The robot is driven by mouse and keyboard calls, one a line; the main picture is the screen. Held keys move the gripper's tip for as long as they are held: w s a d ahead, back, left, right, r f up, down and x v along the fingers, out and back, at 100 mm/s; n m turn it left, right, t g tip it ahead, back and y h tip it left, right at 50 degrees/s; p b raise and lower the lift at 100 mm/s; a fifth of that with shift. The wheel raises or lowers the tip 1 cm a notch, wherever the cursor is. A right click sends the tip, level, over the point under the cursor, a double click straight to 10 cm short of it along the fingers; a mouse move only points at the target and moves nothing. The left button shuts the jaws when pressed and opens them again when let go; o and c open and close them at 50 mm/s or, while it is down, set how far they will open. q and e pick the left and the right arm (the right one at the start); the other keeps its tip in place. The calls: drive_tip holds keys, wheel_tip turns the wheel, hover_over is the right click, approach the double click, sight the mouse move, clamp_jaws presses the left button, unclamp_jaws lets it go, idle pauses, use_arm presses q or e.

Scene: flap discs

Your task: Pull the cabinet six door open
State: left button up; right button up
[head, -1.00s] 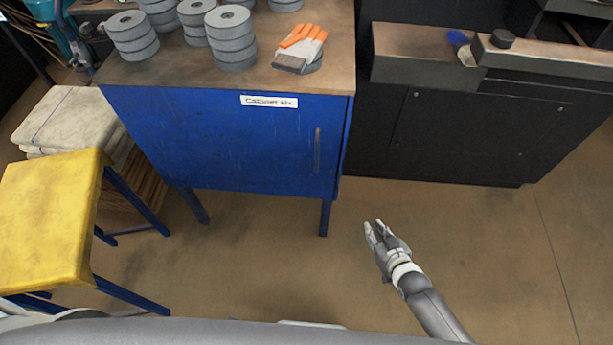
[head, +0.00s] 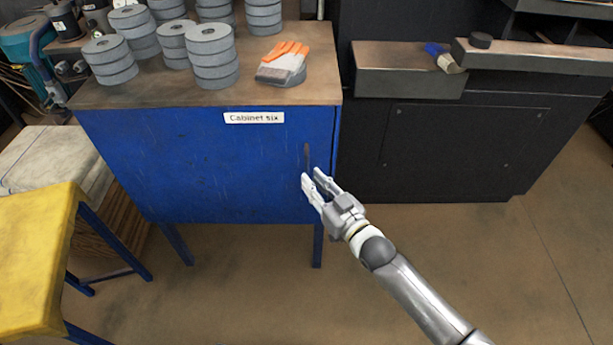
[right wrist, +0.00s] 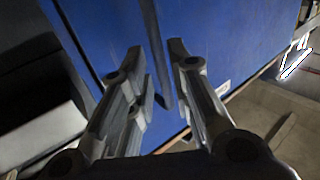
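The blue cabinet (head: 190,165) bears a white label (head: 254,118) reading "Cabinet six". Its front door looks shut. The door's upright, narrow dark handle (head: 307,156) is near the right edge, its lower part hidden by my right gripper (head: 311,176). That gripper is open, its fingers pointing at the door by the handle. In the right wrist view, the handle (right wrist: 160,70) shows as a dark bar between the two spread fingers of the gripper (right wrist: 157,52); I cannot tell whether they touch it. My left gripper is not in view.
Stacked grey discs (head: 211,55) and an orange and white glove (head: 284,62) lie on the cabinet top. A yellow stool (head: 35,250) stands at the left, beside folded pale cloth (head: 45,160). A dark bench (head: 440,150) stands at the right. The floor (head: 450,250) in front is clear.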

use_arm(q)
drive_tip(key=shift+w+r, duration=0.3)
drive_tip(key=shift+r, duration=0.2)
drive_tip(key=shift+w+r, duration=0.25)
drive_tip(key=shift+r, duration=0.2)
use_arm(e)
drive_tip(key=shift+x, duration=1.8)
drive_tip(key=shift+c, duration=0.4)
clamp_jaws()
